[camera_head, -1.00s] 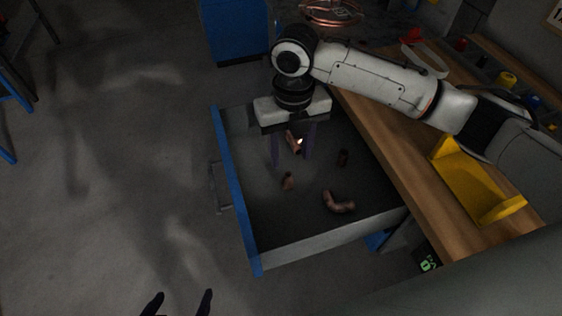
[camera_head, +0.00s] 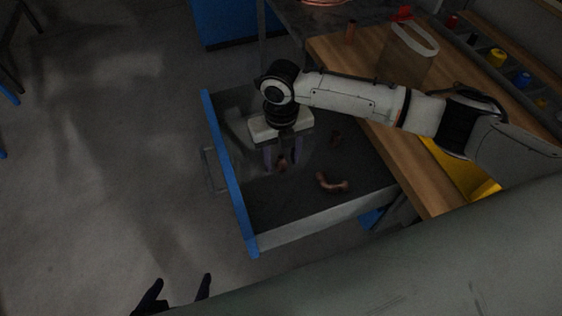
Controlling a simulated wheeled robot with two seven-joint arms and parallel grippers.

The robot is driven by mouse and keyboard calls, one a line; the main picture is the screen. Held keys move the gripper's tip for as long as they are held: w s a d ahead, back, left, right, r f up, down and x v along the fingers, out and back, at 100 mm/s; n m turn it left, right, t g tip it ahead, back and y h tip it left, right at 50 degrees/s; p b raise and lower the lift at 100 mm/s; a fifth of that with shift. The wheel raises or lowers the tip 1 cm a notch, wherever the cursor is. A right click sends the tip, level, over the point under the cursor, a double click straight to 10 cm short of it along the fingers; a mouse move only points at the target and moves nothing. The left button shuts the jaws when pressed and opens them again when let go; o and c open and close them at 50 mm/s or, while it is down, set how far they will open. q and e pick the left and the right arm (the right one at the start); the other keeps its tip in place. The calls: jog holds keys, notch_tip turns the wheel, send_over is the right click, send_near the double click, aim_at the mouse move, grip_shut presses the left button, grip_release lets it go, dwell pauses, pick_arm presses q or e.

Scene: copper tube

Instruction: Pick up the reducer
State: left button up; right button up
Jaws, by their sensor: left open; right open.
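An open drawer (camera_head: 229,170) with a blue front edge holds several small copper fittings. My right gripper (camera_head: 282,162) points down into it, with its two fingers apart. A small dark copper fitting (camera_head: 281,166) shows between the fingers; I cannot tell whether they touch it or whether it is the reducer. A curved copper elbow (camera_head: 331,184) lies to the right and nearer to me. The gripper body hides part of the drawer floor. My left gripper (camera_head: 178,292) is open and empty, low at the left, outside the drawer.
A wooden workbench (camera_head: 405,165) runs along the right of the drawer. The floor (camera_head: 90,180) to the left is clear.

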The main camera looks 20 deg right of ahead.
jog(key=c, duration=1.1)
